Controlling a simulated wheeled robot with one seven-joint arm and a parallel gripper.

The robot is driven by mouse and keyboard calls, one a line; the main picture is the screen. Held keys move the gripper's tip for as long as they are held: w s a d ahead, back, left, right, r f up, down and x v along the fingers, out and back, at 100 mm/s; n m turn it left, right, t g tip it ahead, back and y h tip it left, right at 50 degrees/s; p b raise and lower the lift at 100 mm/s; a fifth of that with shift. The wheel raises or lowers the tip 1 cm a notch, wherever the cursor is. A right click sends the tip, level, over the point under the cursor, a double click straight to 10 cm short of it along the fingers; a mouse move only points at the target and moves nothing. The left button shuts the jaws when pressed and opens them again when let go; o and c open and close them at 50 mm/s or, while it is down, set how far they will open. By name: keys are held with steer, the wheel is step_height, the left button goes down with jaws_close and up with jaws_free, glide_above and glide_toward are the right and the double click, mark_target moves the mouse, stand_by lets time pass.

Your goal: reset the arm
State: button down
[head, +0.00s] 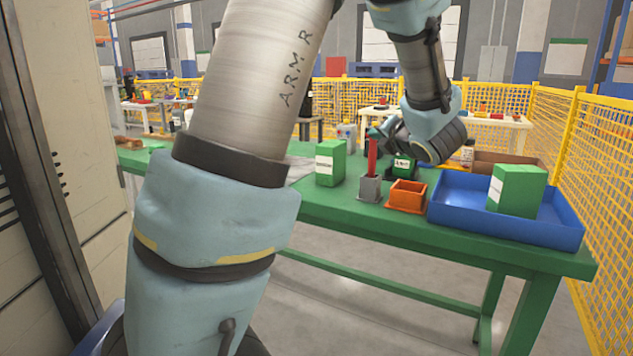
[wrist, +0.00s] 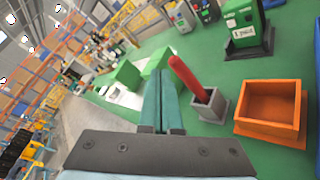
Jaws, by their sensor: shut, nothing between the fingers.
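My arm reaches across the head view over a green table (head: 425,244). My gripper shows in the wrist view (wrist: 162,78) with its two teal fingers together and nothing between them. In the head view, my gripper (head: 379,132) is partly hidden beside the wrist, close to the upper end of a red rod (head: 372,158). The rod stands in a grey holder (head: 369,189). In the wrist view, the red rod (wrist: 187,76) leans in the picture just right of the fingers. I cannot tell whether they touch.
An orange bin (head: 406,197) stands right of the holder. A blue tray (head: 458,207) holds a green box (head: 515,190). Another green box (head: 329,164) stands to the left. A small green box (head: 404,165) is behind. Yellow fencing (head: 606,150) runs along the right.

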steer(key=s+a+f+m+g+h, duration=0.25)
steer(key=a+f+m, duration=0.3)
steer(key=m, duration=0.45)
steer(key=s+a+f+m+g+h, duration=0.2)
steer(key=a+f+m+g+h, duration=0.15)
steer(key=f+m, duration=0.45)
steer(key=s+a+f+m+g+y, duration=0.1)
steer(key=s+a+f+m+g, duration=0.1)
steer(key=s+a+m+g, duration=0.35)
steer(key=s+a+f+m+g+y, duration=0.1)
steer(key=s+a+f+m+g, duration=0.15)
steer(key=s+a+m, duration=0.55)
step_height(320, 180, down, 11)
steer(key=s+d+b, duration=0.2)
steer(key=s+b, duration=0.1)
steer(key=b, duration=0.7)
step_height(320, 180, up, 24)
steer(key=p, duration=2.4)
steer(key=shift+w+n, duration=0.1)
steer(key=shift+n, duration=0.15)
